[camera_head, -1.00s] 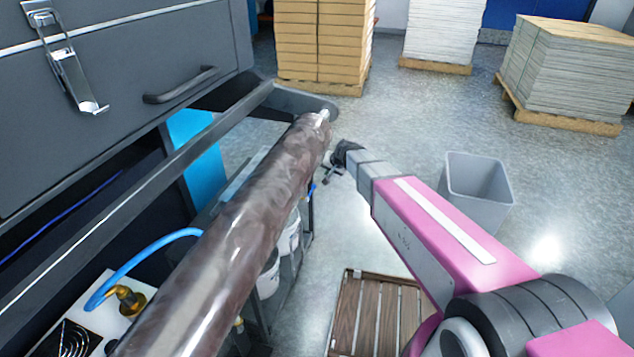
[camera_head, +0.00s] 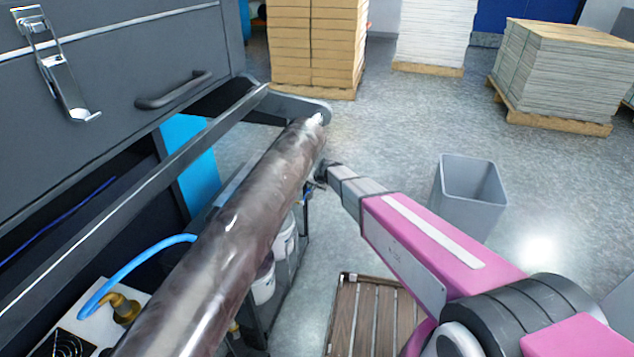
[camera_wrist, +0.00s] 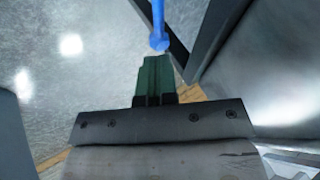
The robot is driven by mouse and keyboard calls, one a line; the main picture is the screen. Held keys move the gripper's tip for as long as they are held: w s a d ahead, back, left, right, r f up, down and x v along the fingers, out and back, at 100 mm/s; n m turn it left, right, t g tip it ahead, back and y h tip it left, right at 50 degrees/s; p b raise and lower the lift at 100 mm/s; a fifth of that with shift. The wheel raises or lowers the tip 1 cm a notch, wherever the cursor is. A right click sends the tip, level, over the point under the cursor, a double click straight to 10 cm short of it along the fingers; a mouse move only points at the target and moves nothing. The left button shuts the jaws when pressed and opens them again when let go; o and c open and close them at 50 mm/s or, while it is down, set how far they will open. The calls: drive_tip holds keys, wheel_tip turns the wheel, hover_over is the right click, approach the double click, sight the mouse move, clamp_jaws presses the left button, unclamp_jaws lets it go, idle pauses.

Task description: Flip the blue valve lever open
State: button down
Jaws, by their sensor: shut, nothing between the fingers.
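The blue valve lever (camera_wrist: 158,40) shows in the wrist view as a blue bar with a rounded end, coming in from the top edge. Its rounded end is just beyond my gripper's green fingertips (camera_wrist: 155,62), close to them; I cannot tell if they touch. The fingers are shut together and empty. In the head view my gripper (camera_head: 320,182) is small and dark, beside the far part of the roll and the rack under it. The lever's pivot and valve body are not clear in either view.
A long brown marbled roll (camera_head: 235,230) runs along the machine, left of my arm. Under it stands a dark rack with white buckets (camera_head: 264,283). A blue hose (camera_head: 130,265) joins a brass fitting. A grey bin (camera_head: 470,200) stands right on open floor; a wooden pallet (camera_head: 365,315) lies below.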

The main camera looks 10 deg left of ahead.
drive_tip(key=shift+x, duration=1.2)
drive_tip(key=shift+w+f, duration=0.1)
drive_tip(key=s+f+m+g+y, duration=0.1)
drive_tip(key=s+f+m+g, duration=0.2)
drive_tip(key=f+g, duration=0.8)
drive_tip(key=shift+s, duration=1.1)
drive_tip(key=shift+s+a+f, duration=0.1)
drive_tip(key=shift+s+f, duration=0.05)
drive_tip(key=shift+s, duration=0.15)
drive_tip(key=w+d+r, duration=0.2)
drive_tip(key=w+d, duration=0.1)
drive_tip(key=w, duration=0.3)
drive_tip(key=w+d+r, duration=0.2)
drive_tip(key=w+d, duration=0.2)
drive_tip(key=w, duration=0.2)
drive_tip(key=shift+d+r, duration=0.2)
drive_tip(key=shift+r, duration=0.1)
